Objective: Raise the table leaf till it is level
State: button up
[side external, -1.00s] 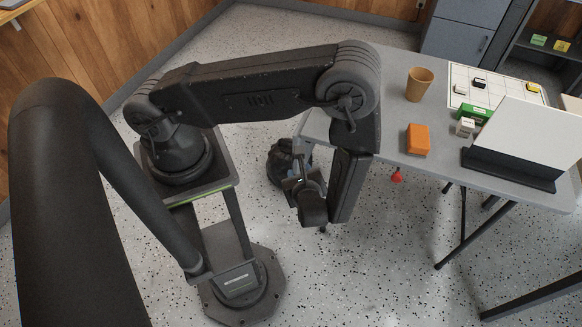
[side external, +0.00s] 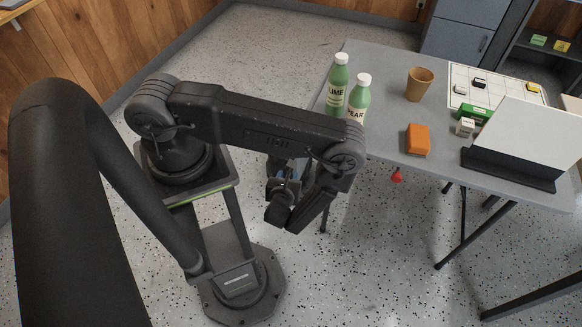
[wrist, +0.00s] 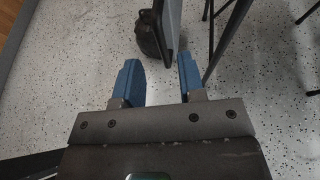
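The grey table (side external: 384,118) stands right of my arm in the side view. Its left end and the leaf are mostly hidden behind my arm there. In the wrist view a grey panel, apparently the hanging leaf (wrist: 173,28), shows nearly edge-on at top centre, steeply tilted. My gripper (wrist: 160,78) has two blue fingers spread apart with nothing between them. The panel's lower end lies just beyond the fingertips, with no contact visible. In the side view my gripper (side external: 286,172) is low, left of the table.
Two green bottles (side external: 338,88) (side external: 357,98), a brown cup (side external: 419,84), an orange block (side external: 418,139) and a white board (side external: 530,130) stand on the table. A red knob (side external: 397,176) hangs under its front edge. A dark rounded object (wrist: 150,38) is beside the panel.

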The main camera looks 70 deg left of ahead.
jog(key=x, duration=0.7)
grip_shut()
dwell(0.3)
